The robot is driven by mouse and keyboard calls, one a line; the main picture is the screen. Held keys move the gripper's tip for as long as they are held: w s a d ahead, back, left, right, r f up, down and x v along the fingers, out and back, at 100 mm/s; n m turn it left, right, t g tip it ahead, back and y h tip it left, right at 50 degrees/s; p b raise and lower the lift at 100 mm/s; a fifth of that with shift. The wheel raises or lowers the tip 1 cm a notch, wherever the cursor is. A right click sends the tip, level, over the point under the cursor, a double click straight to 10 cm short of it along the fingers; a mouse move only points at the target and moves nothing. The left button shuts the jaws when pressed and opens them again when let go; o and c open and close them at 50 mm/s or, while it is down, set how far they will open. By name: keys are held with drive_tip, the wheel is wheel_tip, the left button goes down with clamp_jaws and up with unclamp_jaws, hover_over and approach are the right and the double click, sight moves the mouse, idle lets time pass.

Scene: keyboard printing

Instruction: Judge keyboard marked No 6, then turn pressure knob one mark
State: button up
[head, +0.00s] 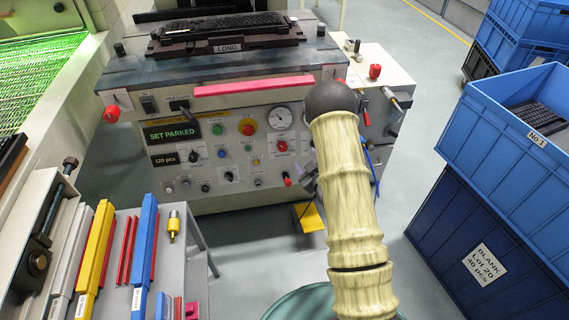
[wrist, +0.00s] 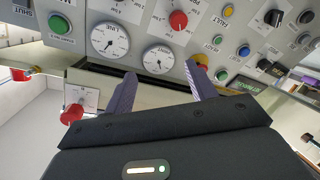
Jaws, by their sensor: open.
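A dark keyboard (head: 230,24) lies on a fixture labelled LONG on top of the press. No keyboard marked No 6 can be made out. The press front panel (head: 200,150) has a display reading SET PARKED, a gauge (head: 280,118) and several knobs. My gripper (wrist: 160,82) is open and empty in the wrist view, its two fingers pointing at the panel just below two gauges (wrist: 110,38). A red knob (wrist: 178,20) is above the fingers; another red knob (wrist: 72,114) is left of them. My arm hides part of the panel in the head view.
Blue crates are stacked at right; one crate (head: 497,110) bears a No 1 tag and holds dark keyboards. A rack at lower left holds yellow, red and blue bars (head: 145,245). A yellow pedal (head: 309,217) is below the press. Floor is clear behind the crates.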

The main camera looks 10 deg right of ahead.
sight(284, 149)
wheel_tip(284, 149, down, 9)
drive_tip(key=s+n+t+y+b, duration=0.2)
drive_tip(key=b, duration=0.2)
drive_tip(key=shift+a+r, duration=0.2)
drive_tip(key=shift+w, duration=0.15)
drive_tip(key=b+x, duration=0.2)
drive_tip(key=x, duration=0.6)
drive_tip(key=b+x, duration=0.2)
drive_tip(key=x, duration=0.7)
drive_tip(key=shift+w+a+r, duration=0.1)
drive_tip(key=shift+a+r, duration=0.05)
drive_tip(key=shift+r, duration=0.05)
drive_tip(key=c, duration=1)
